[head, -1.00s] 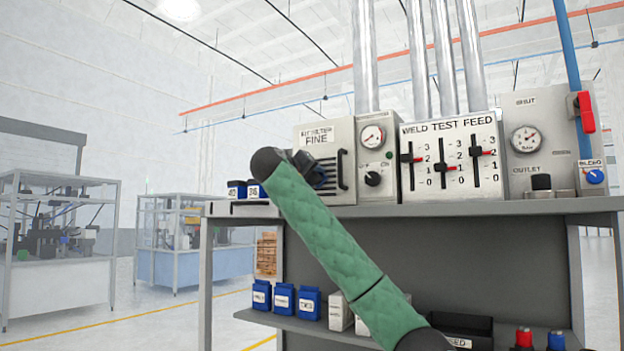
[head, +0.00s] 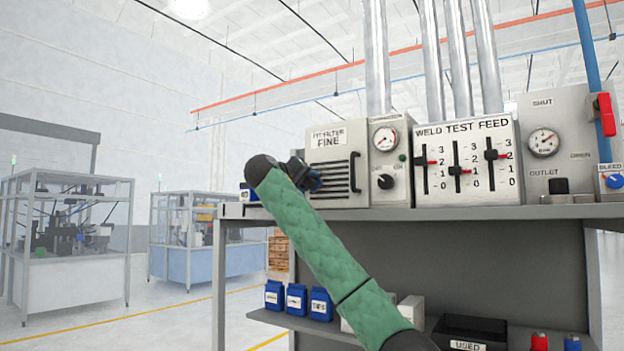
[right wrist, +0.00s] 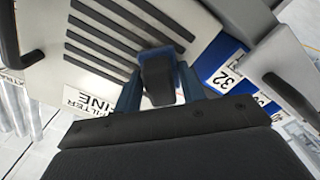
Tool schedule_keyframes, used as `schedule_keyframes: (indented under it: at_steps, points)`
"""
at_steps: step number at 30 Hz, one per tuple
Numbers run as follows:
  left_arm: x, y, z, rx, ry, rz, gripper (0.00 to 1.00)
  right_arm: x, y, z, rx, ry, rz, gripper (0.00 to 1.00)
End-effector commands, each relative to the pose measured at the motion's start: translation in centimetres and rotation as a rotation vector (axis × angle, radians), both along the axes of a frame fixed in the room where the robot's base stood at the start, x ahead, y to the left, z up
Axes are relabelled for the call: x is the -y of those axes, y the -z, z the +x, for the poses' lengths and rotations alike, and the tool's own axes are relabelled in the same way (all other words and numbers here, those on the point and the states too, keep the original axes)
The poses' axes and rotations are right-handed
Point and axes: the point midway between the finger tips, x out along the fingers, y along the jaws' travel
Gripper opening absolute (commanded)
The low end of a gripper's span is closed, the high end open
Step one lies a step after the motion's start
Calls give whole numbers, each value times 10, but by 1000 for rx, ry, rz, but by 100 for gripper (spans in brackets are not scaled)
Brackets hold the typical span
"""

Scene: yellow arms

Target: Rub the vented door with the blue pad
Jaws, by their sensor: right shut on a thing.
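The vented door (head: 333,181) is a pale panel with dark slats and a black handle, on the box labelled "FIT FILTER FINE". It fills the upper left of the right wrist view (right wrist: 85,68). My right gripper (head: 308,176), on the green-sleeved arm, is at the door's left side. In the right wrist view its blue fingers (right wrist: 160,88) are shut on the dark grip of the blue pad (right wrist: 172,58). The pad is in front of the panel by the slat ends; I cannot tell whether it touches. My left gripper is not in view.
The weld test feed panel (head: 466,165) with its sliders stands right of the box on the grey bench shelf (head: 450,213). Blue containers (right wrist: 228,72) stand close beside the door. Several blue bottles (head: 296,298) and a black bin (head: 470,331) are on the lower shelf.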

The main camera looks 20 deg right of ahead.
Motion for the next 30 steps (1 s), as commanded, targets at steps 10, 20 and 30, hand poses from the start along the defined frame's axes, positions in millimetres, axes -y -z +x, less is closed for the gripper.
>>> schedule_keyframes:
  at_steps: [10, 20, 30]
  points:
    - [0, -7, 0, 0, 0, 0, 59, -6, -2, 12, 0, 1, 1, 22]
    - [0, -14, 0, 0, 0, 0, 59, -7, -20, 10, 0, 1, 2, 22]
    - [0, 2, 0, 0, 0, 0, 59, 1, -16, -1, 0, 1, 1, 22]
